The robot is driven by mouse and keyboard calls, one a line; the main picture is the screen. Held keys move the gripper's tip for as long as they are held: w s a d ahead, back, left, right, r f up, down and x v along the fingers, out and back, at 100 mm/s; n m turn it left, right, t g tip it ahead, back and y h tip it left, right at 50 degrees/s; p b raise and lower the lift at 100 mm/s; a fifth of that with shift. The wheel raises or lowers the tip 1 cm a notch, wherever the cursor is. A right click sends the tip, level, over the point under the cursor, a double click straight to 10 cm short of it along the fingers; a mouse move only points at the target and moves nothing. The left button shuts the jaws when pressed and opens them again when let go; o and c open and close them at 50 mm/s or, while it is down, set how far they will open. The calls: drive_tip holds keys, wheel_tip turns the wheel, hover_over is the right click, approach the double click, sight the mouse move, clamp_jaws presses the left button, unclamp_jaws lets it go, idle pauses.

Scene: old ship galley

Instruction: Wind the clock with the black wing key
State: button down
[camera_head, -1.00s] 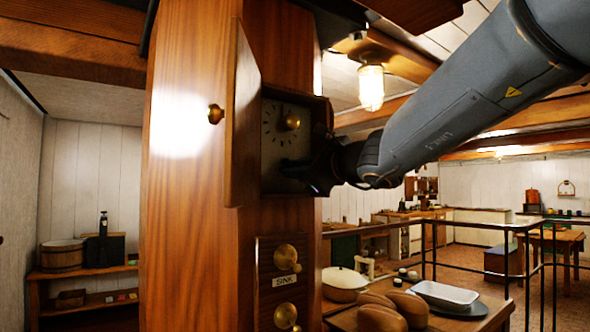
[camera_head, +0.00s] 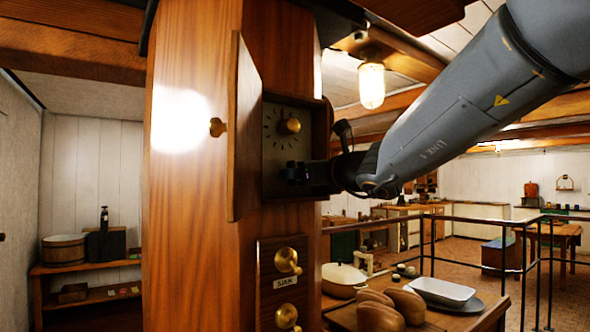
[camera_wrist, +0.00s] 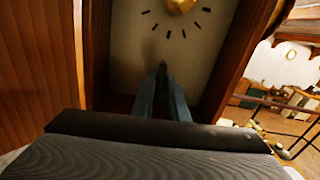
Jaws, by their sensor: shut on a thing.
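The clock (camera_head: 271,140) is set in a wooden case on a varnished post, with its door (camera_head: 243,130) swung open to the left. Its pale dial has dark marks and a brass boss (camera_head: 289,126) in the middle; the dial also shows in the wrist view (camera_wrist: 140,48). My gripper (camera_head: 296,173) reaches in from the right and is at the lower part of the dial. In the wrist view its fingers (camera_wrist: 163,80) are together and point at the dial below the brass boss. They are shut on the black wing key, which is mostly hidden by the fingers and shadow.
The open door stands close on the left, and the case's right wall is close to my wrist. Brass knobs (camera_head: 287,261) on a labelled panel sit below. A table with loaves (camera_head: 378,311) and a white dish (camera_head: 443,291) stands lower right.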

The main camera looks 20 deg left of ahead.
drive_tip(key=m+p, duration=0.1)
drive_tip(key=m, duration=0.2)
drive_tip(key=shift+r+p, duration=0.15)
drive_tip(key=shift+p, duration=0.2)
drive_tip(key=m+p, duration=0.1)
drive_tip(key=m, duration=0.1)
drive_tip(key=shift+m, duration=0.4)
drive_tip(key=m+p, duration=0.5)
drive_tip(key=shift+m, duration=0.4)
drive_tip(key=shift+m+p, duration=0.3)
drive_tip(key=shift+m, duration=0.9)
drive_tip(key=m, duration=0.5)
drive_tip(key=shift+m, duration=0.4)
drive_tip(key=c, duration=1.9)
unclamp_jaws()
drive_tip(key=shift+o, duration=0.2)
